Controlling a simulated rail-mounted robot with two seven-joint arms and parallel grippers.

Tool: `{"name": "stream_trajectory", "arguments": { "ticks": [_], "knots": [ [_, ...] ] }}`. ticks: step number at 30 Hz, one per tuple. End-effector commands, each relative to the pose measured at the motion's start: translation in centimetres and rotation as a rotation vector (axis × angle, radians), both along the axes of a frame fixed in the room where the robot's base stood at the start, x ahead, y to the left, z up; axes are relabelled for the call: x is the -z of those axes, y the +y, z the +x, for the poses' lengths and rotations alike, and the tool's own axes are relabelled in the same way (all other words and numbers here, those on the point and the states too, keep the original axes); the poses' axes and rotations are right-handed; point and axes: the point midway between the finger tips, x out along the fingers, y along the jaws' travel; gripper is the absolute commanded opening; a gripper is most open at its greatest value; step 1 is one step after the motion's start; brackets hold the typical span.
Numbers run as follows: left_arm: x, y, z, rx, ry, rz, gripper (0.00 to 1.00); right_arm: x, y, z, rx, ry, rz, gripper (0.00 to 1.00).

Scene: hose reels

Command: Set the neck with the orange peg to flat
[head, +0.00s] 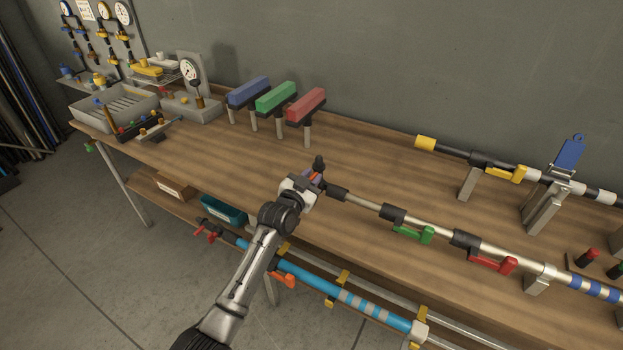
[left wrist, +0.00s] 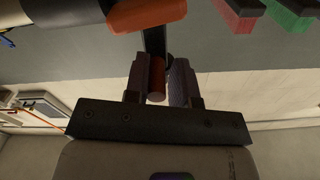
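My left gripper (head: 315,180) is at the left end of the front pipe on the table, at a dark neck (head: 319,163) that stands up there. In the left wrist view, an orange-red peg (left wrist: 156,78) lies between my two fingers (left wrist: 158,82), which look closed on it. A dark bar (left wrist: 154,40) runs from the peg toward a larger orange rounded piece (left wrist: 147,14) on the dark pipe. In the head view the gripper hides most of the peg and orange piece. My right gripper is in neither view.
The front pipe continues right with a green handle (head: 413,233) and a red handle (head: 493,264). Blue, green (head: 276,97) and red blocks on posts stand behind. A second pipe with a yellow handle (head: 506,174) lies at back right.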

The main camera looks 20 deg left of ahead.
Motion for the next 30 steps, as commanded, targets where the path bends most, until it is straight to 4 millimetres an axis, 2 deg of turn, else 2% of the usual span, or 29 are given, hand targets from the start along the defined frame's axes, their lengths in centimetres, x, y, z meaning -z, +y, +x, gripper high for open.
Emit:
{"name": "stream_trajectory", "arguments": {
  "ticks": [1,6,20,30],
  "knots": [
    [0.1,-0.2,0.0,0.003,0.002,0.0,0.16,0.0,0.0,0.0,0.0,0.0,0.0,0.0],
    [0.1,-0.2,0.0,0.003,0.003,0.0,0.0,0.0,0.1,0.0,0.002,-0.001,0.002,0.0],
    [0.2,-0.1,0.0,0.003,0.008,-0.013,0.0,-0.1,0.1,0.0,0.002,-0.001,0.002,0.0],
    [0.3,1.1,0.2,0.001,0.04,-0.198,0.0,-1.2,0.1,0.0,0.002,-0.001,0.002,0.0]
  ]
}}
